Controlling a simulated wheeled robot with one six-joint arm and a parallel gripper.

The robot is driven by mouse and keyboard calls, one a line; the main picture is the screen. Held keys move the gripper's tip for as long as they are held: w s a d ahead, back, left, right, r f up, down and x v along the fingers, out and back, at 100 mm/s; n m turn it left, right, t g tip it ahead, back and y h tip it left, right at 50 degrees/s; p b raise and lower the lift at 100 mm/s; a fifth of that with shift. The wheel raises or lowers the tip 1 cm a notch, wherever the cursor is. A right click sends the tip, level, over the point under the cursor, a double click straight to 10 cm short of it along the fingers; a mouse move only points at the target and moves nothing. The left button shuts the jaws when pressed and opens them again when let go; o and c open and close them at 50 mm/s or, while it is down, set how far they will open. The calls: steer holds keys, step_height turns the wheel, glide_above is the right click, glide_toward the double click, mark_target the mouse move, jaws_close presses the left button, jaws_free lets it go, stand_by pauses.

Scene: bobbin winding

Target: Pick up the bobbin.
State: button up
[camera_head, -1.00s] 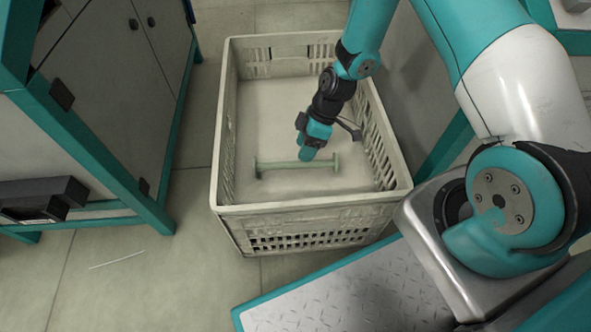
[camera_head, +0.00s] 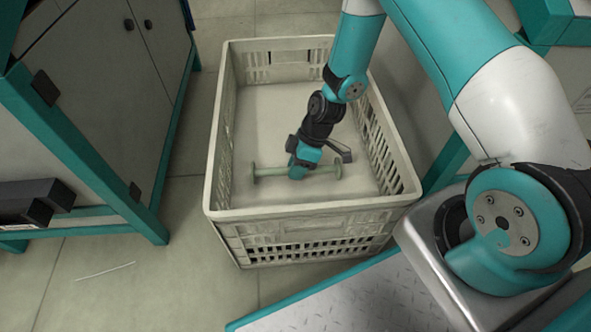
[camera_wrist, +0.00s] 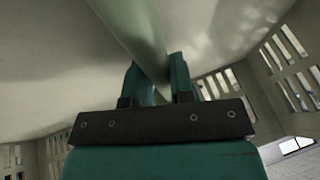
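The pale green bobbin (camera_head: 264,178), a thin bar with a round flange at each end, lies on the floor of the crate near its front wall. My gripper (camera_head: 297,173) is down in the crate at the middle of the bar and hides that part. In the wrist view the bar of the bobbin (camera_wrist: 138,25) runs down between the two teal fingers of my gripper (camera_wrist: 158,80). The bar fills most of the gap. I cannot tell whether the fingers press on it.
The cream crate (camera_head: 310,215) has slotted walls close around my arm, with the right wall nearest. A cabinet (camera_head: 110,110) with teal edging stands to the left. A thin white stick (camera_head: 105,271) lies on the floor. The crate's back half is empty.

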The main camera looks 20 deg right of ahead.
jaws_close()
steer(key=d+r+m+t+p, duration=0.1)
steer(key=d+r+m+p, duration=0.2)
steer(key=r+p, duration=1.5)
steer(key=d+r+m+t+h+p, duration=0.1)
steer(key=r+m+p, duration=0.4)
steer(key=r+p, duration=1.3)
steer(key=d+r+m+t+p, duration=0.3)
steer(key=d+r+p, duration=0.3)
steer(key=r+p, duration=1.2)
step_height(320, 180, up, 6)
steer(key=shift+s+r+m+h+p, duration=0.2)
steer(key=shift+s+m+h+p, duration=0.15)
steer(key=shift+m, duration=0.55)
steer(key=shift+d, duration=0.1)
steer(key=a+f+n+g+b, duration=0.1)
steer(key=a+f+n+b, duration=0.2)
steer(key=f+b, duration=1)
steer(key=a+f+n+g+y+b, duration=0.1)
steer(key=f+n+b, duration=0.4)
steer(key=f+b, duration=0.9)
steer(key=a+f+n+g+b, duration=0.3)
steer(key=a+f+b, duration=0.3)
steer(key=f+b, duration=0.7)
steer(key=shift+w+f+n+y+b, duration=0.3)
steer(key=shift+n+b, duration=0.6)
steer(key=shift+b, duration=1.15)
